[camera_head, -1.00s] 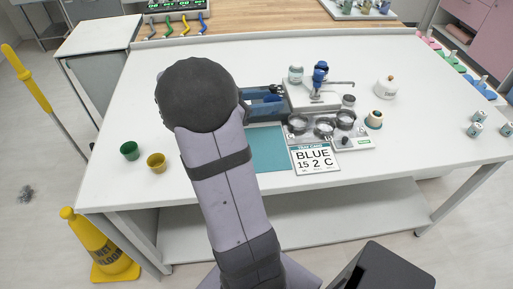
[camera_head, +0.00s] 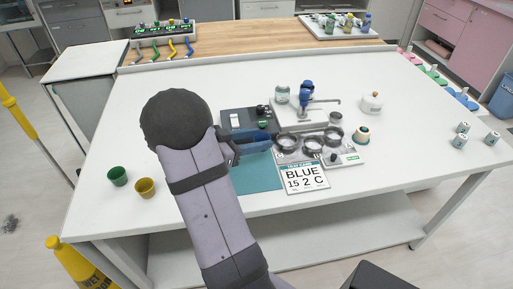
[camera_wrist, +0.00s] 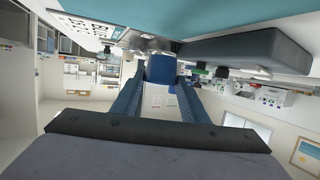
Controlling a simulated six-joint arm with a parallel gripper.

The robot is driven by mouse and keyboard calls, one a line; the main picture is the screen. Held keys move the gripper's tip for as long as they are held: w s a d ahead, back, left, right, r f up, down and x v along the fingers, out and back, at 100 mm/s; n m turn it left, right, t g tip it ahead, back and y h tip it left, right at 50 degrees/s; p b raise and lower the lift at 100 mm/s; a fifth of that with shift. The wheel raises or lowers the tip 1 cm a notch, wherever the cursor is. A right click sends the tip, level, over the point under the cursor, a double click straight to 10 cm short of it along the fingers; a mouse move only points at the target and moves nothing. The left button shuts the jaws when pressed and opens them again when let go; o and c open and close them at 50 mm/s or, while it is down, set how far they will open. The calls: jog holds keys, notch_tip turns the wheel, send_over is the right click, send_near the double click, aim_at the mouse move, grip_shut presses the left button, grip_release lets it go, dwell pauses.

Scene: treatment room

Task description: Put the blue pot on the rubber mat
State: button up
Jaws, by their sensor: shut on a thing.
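My gripper (camera_head: 256,143) is low over the far edge of the teal rubber mat (camera_head: 257,180), with its blue fingers pointing right. In the wrist view its two fingers are closed on the blue pot (camera_wrist: 160,68), which sits between the fingertips. In the head view I cannot clearly tell the pot from the blue fingers. The mat also shows in the wrist view (camera_wrist: 200,18). The near part of the mat is bare. I cannot tell whether the pot touches the mat.
A green pot (camera_head: 117,176) and a yellow pot (camera_head: 145,188) stand at the left. A dark grey box (camera_head: 234,121) is behind the gripper. A device with dark rings (camera_head: 348,155) and a "BLUE 15 2 C" card (camera_head: 305,178) are right of the mat.

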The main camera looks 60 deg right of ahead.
jog(key=shift+f, duration=1.75)
jog(key=shift+f, duration=0.1)
jog(key=o, duration=1)
jog(key=shift+w, duration=0.1)
jog(key=v, duration=1.2)
jog(key=shift+b, duration=0.35)
